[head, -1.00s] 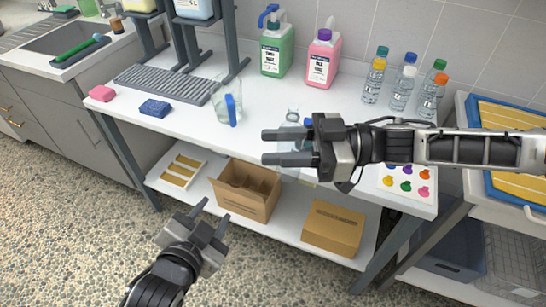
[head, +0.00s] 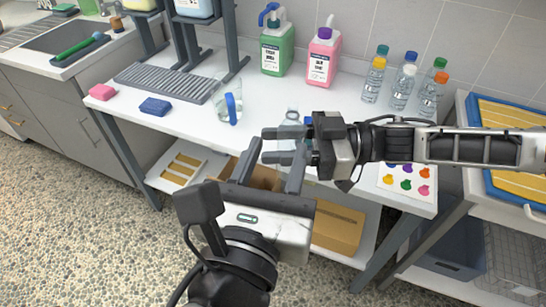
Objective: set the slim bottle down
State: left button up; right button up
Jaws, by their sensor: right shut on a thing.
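A clear slim bottle (head: 291,118) shows at the front middle of the white table in the head view, its top above my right gripper's fingers. My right gripper (head: 270,146) comes in from the right and is shut around the bottle, one finger on each side. The bottle looks about upright; its lower part is mostly hidden, and I cannot tell if it touches the tabletop. My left gripper (head: 274,150) is open and empty, in front of the table's front edge, its fingertips close below my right gripper in the picture.
The white table (head: 190,125) holds a clear jug with a blue handle (head: 231,107), a blue sponge (head: 155,106), a green jug (head: 276,50), a pink jug (head: 323,55) and several clear bottles (head: 403,87). A colour-dot card (head: 408,180) lies at front right. Cardboard boxes (head: 338,226) stand below.

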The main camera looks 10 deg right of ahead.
aim_at(290, 112)
pick_arm(q)
jog(key=x, duration=1.1)
jog(key=shift+w+f, duration=0.15)
jog(key=shift+w, duration=0.25)
grip_shut()
pick_arm(e)
jog(key=o, duration=1)
